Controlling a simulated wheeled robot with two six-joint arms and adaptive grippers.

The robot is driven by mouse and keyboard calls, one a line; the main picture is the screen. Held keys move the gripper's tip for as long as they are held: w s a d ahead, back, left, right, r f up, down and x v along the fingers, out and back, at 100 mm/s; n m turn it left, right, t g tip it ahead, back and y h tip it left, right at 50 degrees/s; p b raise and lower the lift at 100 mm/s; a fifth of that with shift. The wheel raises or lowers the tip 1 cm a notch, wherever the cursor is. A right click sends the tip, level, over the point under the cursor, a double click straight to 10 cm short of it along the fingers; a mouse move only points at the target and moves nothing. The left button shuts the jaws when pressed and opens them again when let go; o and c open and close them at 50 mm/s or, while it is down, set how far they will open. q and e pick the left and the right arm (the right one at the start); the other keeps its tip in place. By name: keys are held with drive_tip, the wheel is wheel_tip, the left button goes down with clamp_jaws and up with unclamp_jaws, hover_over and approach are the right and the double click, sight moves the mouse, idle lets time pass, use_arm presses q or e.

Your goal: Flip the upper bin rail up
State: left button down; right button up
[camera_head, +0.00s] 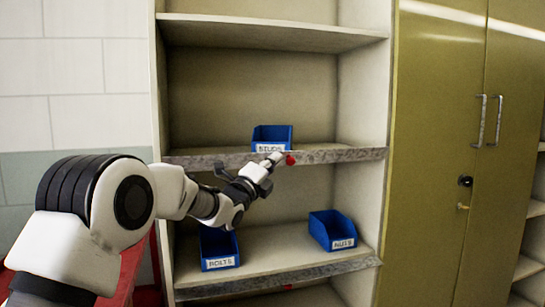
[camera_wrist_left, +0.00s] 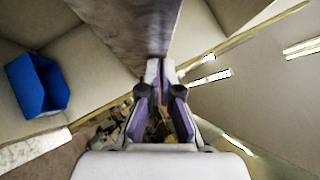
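The upper bin rail (camera_head: 335,155) is a scuffed grey metal strip along the front edge of the upper bin shelf. It hangs level with the shelf edge, below the blue STUDS bin (camera_head: 272,137). A red tab (camera_head: 291,160) sits on the rail near its middle. My left gripper (camera_head: 278,157) reaches in from the left, its tips in front of the rail and just left of the red tab. In the left wrist view its fingers (camera_wrist_left: 160,68) look closed together at the tips, with nothing visible between them. A grey rail (camera_wrist_left: 125,25) passes beyond them. My right gripper is not in view.
Below stands a shelf with a blue BOLTS bin (camera_head: 219,249) and a blue NUTS bin (camera_head: 333,230), fronted by a lower rail (camera_head: 325,271). An olive cabinet (camera_head: 440,150) with handles stands at right. A blue bin (camera_wrist_left: 37,84) shows in the wrist view.

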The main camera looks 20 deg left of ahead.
use_arm(q)
drive_tip(key=n+g+p, duration=0.1)
drive_tip(key=p, duration=0.1)
drive_tip(key=w+r+n+g+y+p, duration=0.1)
drive_tip(key=n+p, duration=0.1)
drive_tip(key=a+r+n+g+y+p, duration=0.1)
drive_tip(key=p, duration=0.1)
drive_tip(key=shift+w+n+p, duration=0.3)
drive_tip(key=shift+w+p, duration=0.05)
drive_tip(key=shift+w, duration=0.05)
drive_tip(key=shift+r, duration=0.1)
idle(0.3)
